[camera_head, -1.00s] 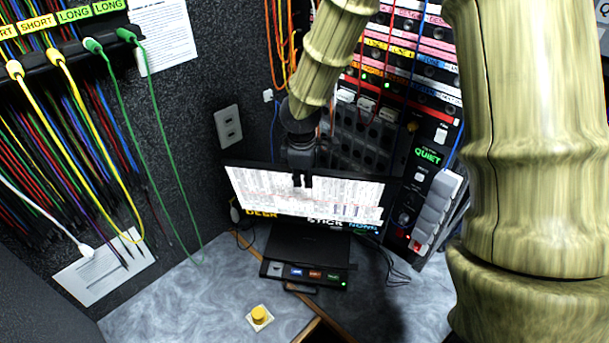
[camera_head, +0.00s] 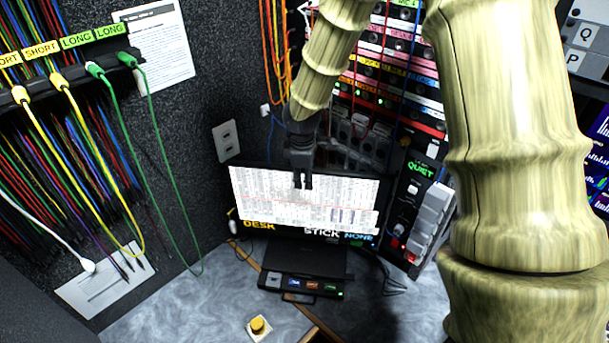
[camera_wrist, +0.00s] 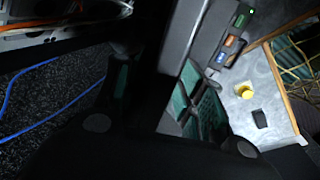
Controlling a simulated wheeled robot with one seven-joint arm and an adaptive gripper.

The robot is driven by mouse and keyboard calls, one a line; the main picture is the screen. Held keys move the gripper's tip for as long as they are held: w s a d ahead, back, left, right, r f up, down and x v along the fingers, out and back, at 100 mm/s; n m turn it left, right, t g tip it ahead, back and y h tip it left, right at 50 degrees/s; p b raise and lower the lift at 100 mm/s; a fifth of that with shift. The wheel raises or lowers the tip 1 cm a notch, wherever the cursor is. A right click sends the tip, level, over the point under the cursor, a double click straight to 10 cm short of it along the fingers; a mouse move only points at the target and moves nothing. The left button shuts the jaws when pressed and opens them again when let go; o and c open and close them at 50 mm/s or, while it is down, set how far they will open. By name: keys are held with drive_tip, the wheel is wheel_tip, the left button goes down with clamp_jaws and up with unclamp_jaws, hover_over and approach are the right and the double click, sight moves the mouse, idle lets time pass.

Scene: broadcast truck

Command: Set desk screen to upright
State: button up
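The desk screen (camera_head: 270,205) stands on a black stand and base on the desk, its lit face toward the head camera. It shows a pale waveform picture, with "DESK", "STICK" and "NONE" along the bottom. Its exact tilt is hard to judge. My gripper (camera_head: 303,183) points down at the screen's upper middle, its two dark fingertips overlapping the face in the head view. A small gap shows between them. In the wrist view the fingers (camera_wrist: 160,100) stand apart around a dark area; I cannot tell whether they touch the screen.
A button strip (camera_head: 300,286) sits in front of the screen, and a yellow button (camera_head: 258,326) is on the grey desk (camera_head: 195,310). Patch cables (camera_head: 140,150) hang at the left. A rack (camera_head: 395,70) and a "QUIET" panel (camera_head: 420,170) crowd the right. Free desk lies at the front left.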

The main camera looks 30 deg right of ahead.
drive_tip(key=shift+a, duration=0.15)
drive_tip(key=shift+a+r, duration=0.1)
drive_tip(key=shift+r, duration=0.3)
drive_tip(key=v, duration=1.1)
drive_tip(key=shift+s, duration=0.1)
